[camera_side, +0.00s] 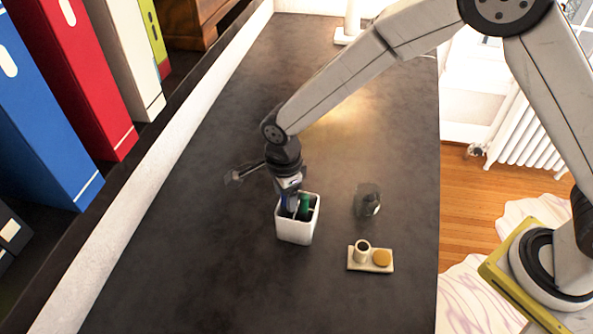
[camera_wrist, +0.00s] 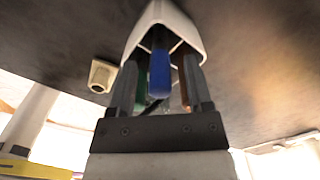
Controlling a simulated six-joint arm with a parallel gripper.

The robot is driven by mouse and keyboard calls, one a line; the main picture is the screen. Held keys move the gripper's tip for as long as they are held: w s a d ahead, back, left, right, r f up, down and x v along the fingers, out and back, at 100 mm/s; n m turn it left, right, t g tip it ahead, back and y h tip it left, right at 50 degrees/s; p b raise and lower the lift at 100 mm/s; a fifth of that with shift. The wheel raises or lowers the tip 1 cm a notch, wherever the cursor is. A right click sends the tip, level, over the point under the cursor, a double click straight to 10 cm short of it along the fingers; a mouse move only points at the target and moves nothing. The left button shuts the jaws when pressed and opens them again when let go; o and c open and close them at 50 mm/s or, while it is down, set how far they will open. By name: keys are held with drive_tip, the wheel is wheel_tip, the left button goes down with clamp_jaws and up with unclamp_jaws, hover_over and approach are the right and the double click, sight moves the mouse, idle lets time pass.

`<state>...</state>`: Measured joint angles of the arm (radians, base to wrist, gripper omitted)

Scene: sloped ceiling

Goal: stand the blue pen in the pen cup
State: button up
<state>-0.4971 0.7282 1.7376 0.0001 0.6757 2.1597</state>
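The white pen cup (camera_side: 296,232) stands on the dark desk, and its open mouth shows at the top of the wrist view (camera_wrist: 185,18). The blue pen (camera_wrist: 159,75) points down into the cup, with its upper end between my fingers. In the side view it is mostly hidden by my gripper (camera_side: 289,197), which is over the cup's mouth. In the wrist view, my gripper (camera_wrist: 159,92) has its fingers spread, with a gap on each side of the blue pen. A green pen (camera_side: 304,206) and a brown one (camera_wrist: 184,85) also stand in the cup.
A dark glass (camera_side: 367,201) stands right of the cup. A small tray (camera_side: 357,267) with a little cup and an orange disc lies at front right. A thin dark object (camera_side: 243,172) is left of my wrist. Binders (camera_side: 75,70) line the left side. The front left desk is clear.

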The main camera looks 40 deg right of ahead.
drive_tip(key=shift+r, duration=0.1)
idle(0.3)
drive_tip(key=shift+r, duration=3.8)
drive_tip(key=s+d+n+t, duration=0.1)
drive_tip(key=s+d+n, duration=0.5)
drive_tip(key=d+n, duration=0.3)
drive_tip(key=s+d+n+t, duration=0.1)
drive_tip(key=s+d+n, duration=0.6)
drive_tip(key=d+n, duration=0.3)
drive_tip(key=d, duration=0.3)
drive_tip(key=shift+d+r+t, duration=0.2)
drive_tip(key=shift+t, duration=0.1)
